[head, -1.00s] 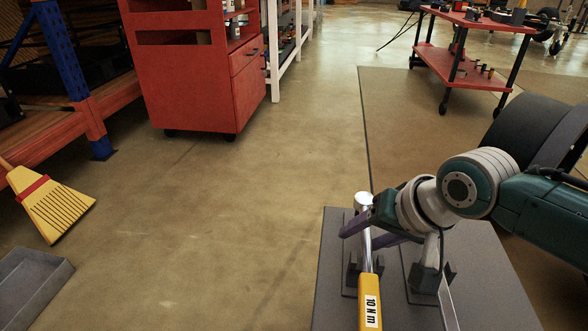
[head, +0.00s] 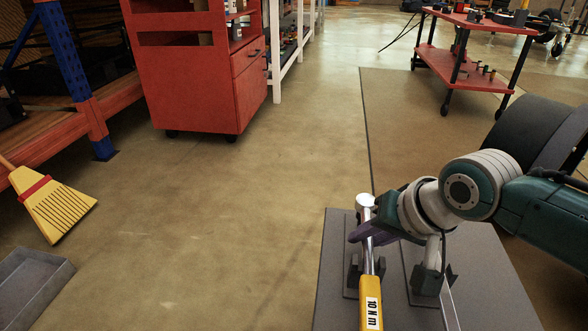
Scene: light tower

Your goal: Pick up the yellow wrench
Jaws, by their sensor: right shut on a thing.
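The yellow wrench (head: 371,290) lies lengthwise over the grey board at the lower right, with a yellow handle marked "10 N m" and a silver shaft and head. Its lower end runs out of the picture. My right gripper (head: 368,233) reaches in from the right and is shut on the wrench's silver shaft, just below the head. Its purple fingers sit on either side of the shaft. A dark holder stands under the shaft; I cannot tell whether the wrench still touches it. My left gripper is not in view.
The grey board (head: 490,290) also bears a second silver tool (head: 432,255) in a dark holder, close beside the wrench. A red cabinet (head: 190,80) stands at the back left, a red cart (head: 465,66) at the back right. A broom (head: 55,207) and grey tray (head: 30,285) are at left. The middle floor is clear.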

